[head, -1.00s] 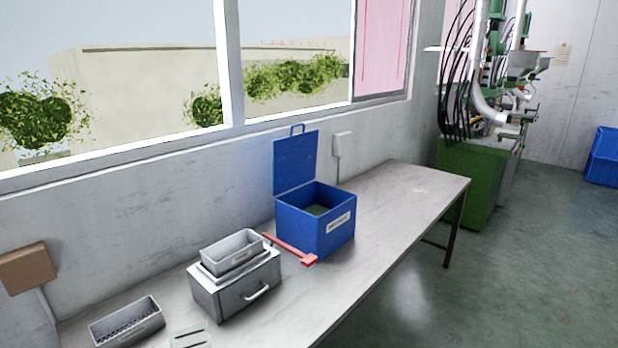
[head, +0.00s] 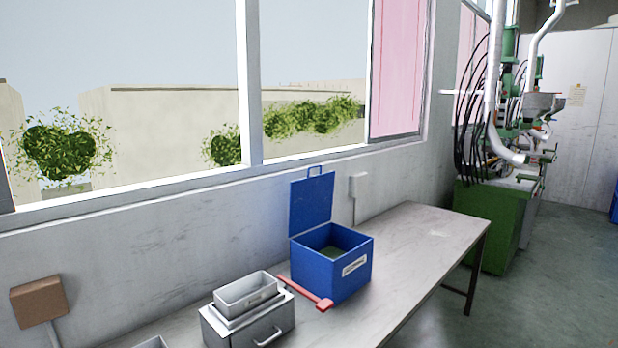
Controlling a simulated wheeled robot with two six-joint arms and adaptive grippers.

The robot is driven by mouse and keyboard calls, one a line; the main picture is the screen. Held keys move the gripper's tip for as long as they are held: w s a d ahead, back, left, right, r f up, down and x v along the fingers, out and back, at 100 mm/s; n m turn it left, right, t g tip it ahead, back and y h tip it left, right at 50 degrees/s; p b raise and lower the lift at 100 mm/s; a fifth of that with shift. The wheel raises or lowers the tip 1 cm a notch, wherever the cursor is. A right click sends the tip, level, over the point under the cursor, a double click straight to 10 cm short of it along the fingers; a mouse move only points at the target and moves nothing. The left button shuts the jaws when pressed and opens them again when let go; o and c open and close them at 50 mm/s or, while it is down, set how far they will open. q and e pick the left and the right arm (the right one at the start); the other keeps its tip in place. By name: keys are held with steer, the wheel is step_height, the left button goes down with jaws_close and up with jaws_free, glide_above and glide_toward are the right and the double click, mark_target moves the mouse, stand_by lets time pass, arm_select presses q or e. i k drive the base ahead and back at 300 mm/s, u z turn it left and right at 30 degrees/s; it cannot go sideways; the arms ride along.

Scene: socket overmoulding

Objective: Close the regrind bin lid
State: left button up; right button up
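The blue regrind bin (head: 345,278) stands on the bench with a white label on its front. The inside of the bin shows a dark greenish content or floor. Neither of my grippers shows in the head view.
The grey bench (head: 425,235) runs along the wall under the window. A red bar-shaped tool (head: 305,294) lies beside the bin's left side. A metal drawer box (head: 250,325) with a grey tray (head: 246,291) on top stands nearer. The bench right of the bin is clear.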

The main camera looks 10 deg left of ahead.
mark_target(310, 198)
steer(key=z, duration=0.6)
steer(key=k, duration=0.65)
steer(key=z, duration=0.85)
steer(key=i, duration=2.75)
steer(key=u, duration=0.7)
steer(key=i, duration=0.85)
steer(key=u, duration=0.75)
